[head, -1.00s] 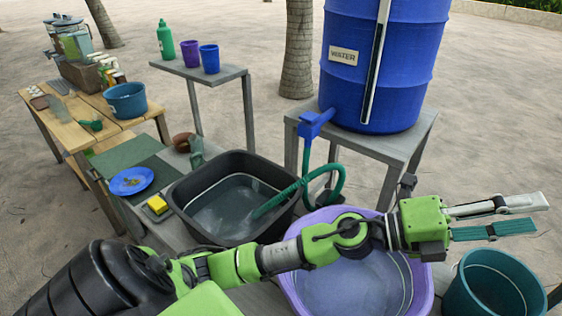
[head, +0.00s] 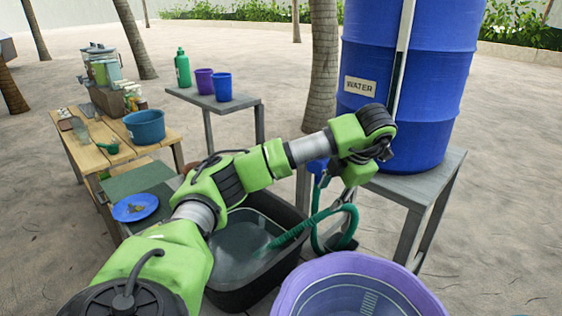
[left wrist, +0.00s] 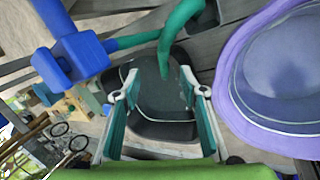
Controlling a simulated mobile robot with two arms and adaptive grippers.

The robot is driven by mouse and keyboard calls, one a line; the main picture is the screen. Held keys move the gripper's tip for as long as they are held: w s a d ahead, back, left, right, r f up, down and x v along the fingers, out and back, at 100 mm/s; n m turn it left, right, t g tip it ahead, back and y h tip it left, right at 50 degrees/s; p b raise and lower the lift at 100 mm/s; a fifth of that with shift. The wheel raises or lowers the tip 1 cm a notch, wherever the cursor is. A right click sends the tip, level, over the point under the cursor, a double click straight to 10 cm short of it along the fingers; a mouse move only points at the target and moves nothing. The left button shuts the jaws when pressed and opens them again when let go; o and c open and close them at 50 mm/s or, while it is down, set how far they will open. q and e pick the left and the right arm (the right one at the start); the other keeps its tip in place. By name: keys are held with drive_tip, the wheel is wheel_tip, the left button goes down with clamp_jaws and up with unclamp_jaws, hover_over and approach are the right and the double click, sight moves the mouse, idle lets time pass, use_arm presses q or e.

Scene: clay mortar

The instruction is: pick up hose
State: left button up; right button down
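The green hose (head: 298,228) runs from the blue tap (head: 318,168) beside the water barrel, loops, and ends in the dark grey basin (head: 265,297). My left arm reaches across the basin, with its wrist above the hose loop. My left gripper (left wrist: 160,82) points down and its fingers are apart. In the left wrist view, the hose (left wrist: 180,27) curves in front of and between the open fingertips; I cannot tell whether they touch it. The blue tap also shows there (left wrist: 75,57), to the left. My right gripper is out of view.
The blue water barrel (head: 445,60) stands on a grey stand (head: 425,188) behind my wrist. A purple tub (head: 290,300) is at the front right. A wooden table (head: 88,150) and a small stand with cups (head: 243,103) are at the left and back.

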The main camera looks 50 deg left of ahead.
use_arm(q)
hover_over(317, 217)
drive_tip(key=d, duration=0.3)
wheel_tip(317, 217, down, 6)
drive_tip(key=f, duration=0.1)
drive_tip(key=shift+s+a+f+p, duration=0.3)
drive_tip(key=shift+s+a+p, duration=0.15)
drive_tip(key=shift+p, duration=0.3)
drive_tip(key=p+x, duration=0.1)
drive_tip(key=x, duration=0.2)
drive_tip(key=shift+f, duration=0.35)
drive_tip(key=shift+a+f, duration=0.15)
drive_tip(key=shift+f, duration=0.2)
drive_tip(key=shift+c, duration=0.4)
drive_tip(key=c, duration=1)
